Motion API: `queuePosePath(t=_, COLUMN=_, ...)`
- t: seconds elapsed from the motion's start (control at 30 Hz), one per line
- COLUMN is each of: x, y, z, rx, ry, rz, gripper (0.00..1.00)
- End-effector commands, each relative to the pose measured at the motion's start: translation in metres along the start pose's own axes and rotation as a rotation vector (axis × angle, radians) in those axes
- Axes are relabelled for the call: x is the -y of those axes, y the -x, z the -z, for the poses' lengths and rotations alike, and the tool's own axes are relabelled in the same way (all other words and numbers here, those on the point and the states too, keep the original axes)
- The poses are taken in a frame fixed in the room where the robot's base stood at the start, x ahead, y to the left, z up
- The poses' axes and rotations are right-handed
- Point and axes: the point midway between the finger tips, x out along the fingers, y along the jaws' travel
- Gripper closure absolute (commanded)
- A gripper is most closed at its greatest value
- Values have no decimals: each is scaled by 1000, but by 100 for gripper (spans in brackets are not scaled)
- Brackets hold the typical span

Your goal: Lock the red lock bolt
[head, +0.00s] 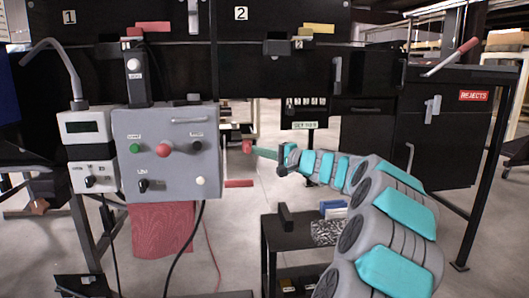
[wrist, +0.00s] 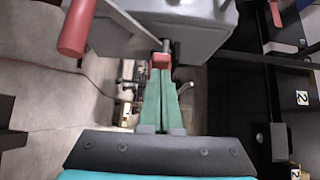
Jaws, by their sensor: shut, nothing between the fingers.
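The red lock bolt (head: 246,147) is a small red knob at the right side of the grey control box (head: 125,170). In the wrist view the bolt (wrist: 161,61) sits on a short grey rod at the box's edge. My gripper (head: 258,151) has green fingers that lie together, pointing left at the knob. In the wrist view the gripper (wrist: 165,80) has its tips right at the knob; I cannot tell whether they touch it. Nothing shows between the fingers. The tips partly cover the knob's near side.
A red-handled lever (head: 239,183) sticks out of the box's right side below the bolt; its handle (wrist: 77,27) is close in the wrist view. A small dark cart (head: 283,250) stands below my arm. A reject cabinet (head: 455,135) stands at right.

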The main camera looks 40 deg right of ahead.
Motion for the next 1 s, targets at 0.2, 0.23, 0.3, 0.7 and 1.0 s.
queuePosePath(t=0.2, x=0, y=0, z=0, rx=0, ry=0, rz=0, gripper=100)
queuePosePath(t=0.23, x=0, y=-1, z=-1, rx=1, ry=0, rz=0, gripper=100)
queuePosePath(t=0.3, x=-1, y=-4, z=-4, rx=3, ry=1, rz=1, gripper=100)
queuePosePath(t=0.7, x=-1, y=-22, z=-22, rx=2, ry=-2, rz=1, gripper=100)
queuePosePath(t=1.0, x=-1, y=-23, z=-23, rx=3, ry=-1, rz=-1, gripper=100)
